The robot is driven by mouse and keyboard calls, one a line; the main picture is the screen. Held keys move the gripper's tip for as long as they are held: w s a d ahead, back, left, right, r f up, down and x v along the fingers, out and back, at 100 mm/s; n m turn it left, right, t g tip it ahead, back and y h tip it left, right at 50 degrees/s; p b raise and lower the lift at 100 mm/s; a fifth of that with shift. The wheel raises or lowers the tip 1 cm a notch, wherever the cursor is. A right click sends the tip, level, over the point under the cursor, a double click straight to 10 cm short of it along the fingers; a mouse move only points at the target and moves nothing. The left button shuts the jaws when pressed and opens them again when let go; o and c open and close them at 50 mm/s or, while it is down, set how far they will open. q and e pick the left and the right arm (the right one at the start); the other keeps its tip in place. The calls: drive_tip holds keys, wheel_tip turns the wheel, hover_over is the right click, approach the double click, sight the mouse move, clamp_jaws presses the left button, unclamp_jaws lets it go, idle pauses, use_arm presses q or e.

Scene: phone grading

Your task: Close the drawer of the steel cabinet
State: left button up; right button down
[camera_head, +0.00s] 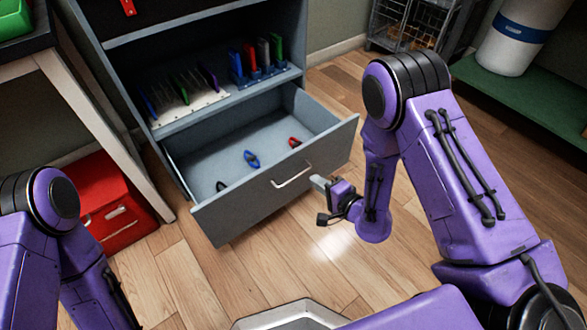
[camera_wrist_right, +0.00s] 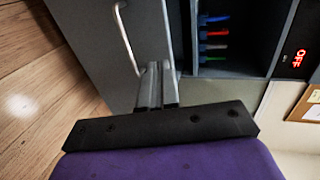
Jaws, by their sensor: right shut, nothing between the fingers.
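The steel cabinet (camera_head: 225,110) stands at the upper middle of the head view. Its drawer (camera_head: 275,183) is pulled out and holds a few small items, among them a blue one (camera_head: 252,158) and a red one (camera_head: 294,142). The silver bar handle (camera_head: 292,175) is on the drawer front; it also shows in the right wrist view (camera_wrist_right: 127,35). My right gripper (camera_head: 318,184) is shut and empty, beside the right end of the handle. In the right wrist view its fingers (camera_wrist_right: 157,85) are together close to the drawer front; contact cannot be told. My left gripper is out of view.
Shelves above the drawer hold colored upright items (camera_head: 258,58). A red box (camera_head: 112,200) stands on the floor left of the cabinet, by a table. A wire cage (camera_head: 410,22) and green platform (camera_head: 520,90) are at the right. Wooden floor before the drawer is clear.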

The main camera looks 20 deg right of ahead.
drive_tip(key=b, duration=0.3)
approach(287, 158)
drive_tip(key=x, duration=0.5)
drive_tip(key=shift+w+f, duration=0.1)
drive_tip(key=shift+f, duration=0.3)
drive_tip(key=shift+w+a+r, duration=0.1)
drive_tip(key=shift+w+a, duration=0.1)
drive_tip(key=shift+w, duration=0.35)
drive_tip(key=shift+w, duration=0.1)
